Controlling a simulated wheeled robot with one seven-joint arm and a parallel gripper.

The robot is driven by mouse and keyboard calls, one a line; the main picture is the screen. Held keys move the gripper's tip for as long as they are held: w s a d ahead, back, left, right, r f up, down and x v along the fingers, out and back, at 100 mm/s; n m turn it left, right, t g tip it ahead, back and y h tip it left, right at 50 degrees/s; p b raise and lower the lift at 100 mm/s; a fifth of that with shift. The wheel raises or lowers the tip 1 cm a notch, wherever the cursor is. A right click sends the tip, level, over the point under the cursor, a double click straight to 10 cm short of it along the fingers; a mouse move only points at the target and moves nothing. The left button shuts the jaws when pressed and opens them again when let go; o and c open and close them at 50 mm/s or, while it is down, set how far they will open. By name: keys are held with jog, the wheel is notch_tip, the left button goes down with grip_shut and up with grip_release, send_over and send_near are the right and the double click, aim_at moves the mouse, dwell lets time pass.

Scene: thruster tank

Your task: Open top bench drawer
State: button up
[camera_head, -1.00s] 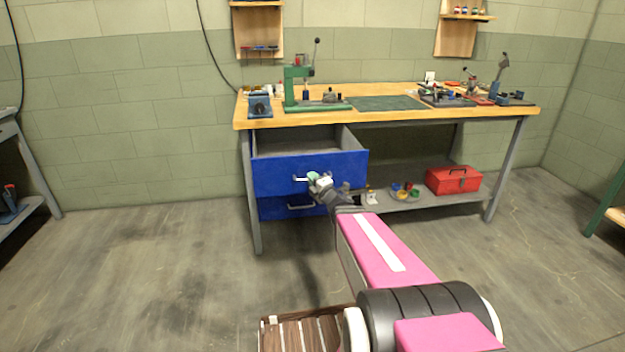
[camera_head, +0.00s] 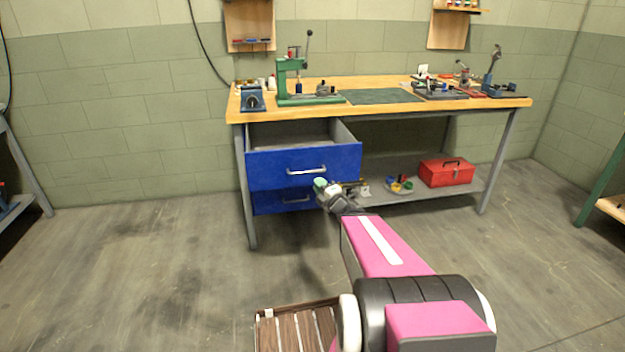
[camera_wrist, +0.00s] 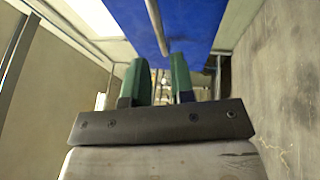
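The top bench drawer (camera_head: 270,168) has a blue front and stands pulled out from the bench, its grey inside showing from above. Its silver bar handle (camera_head: 306,170) is free, with nothing around it. My gripper (camera_head: 319,185) is just in front of the drawer, slightly below and right of the handle. In the wrist view, the two green fingers of my gripper (camera_wrist: 160,82) are apart with a gap between them and nothing held. The blue drawer front (camera_wrist: 195,25) and the handle bar (camera_wrist: 156,25) lie beyond the fingertips there.
The lower blue drawer (camera_head: 275,201) is shut below. The wooden bench top (camera_head: 390,82) carries a green press (camera_head: 290,80), a blue vise (camera_head: 252,100) and other tools. A red toolbox (camera_head: 446,172) and small coloured items sit on the lower shelf.

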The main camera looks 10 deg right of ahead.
jog(key=shift+v, duration=1.05)
jog(key=w+d+f+m+g+h, duration=0.2)
jog(key=d+f+m+g+h, duration=0.2)
jog(key=f+m+g+h, duration=0.8)
jog(key=s+a+f+m+g+y, duration=0.1)
jog(key=s+a+m+g+y, duration=0.1)
jog(key=s+m, duration=0.3)
jog(key=s+a+m+g+y, duration=0.2)
jog(key=s+a+m+g, duration=0.2)
jog(key=s+a+m, duration=0.1)
jog(key=s+m, duration=0.1)
jog(key=s, duration=0.1)
jog(key=shift+s+a+f, duration=0.25)
jog(key=shift+s+f, duration=0.1)
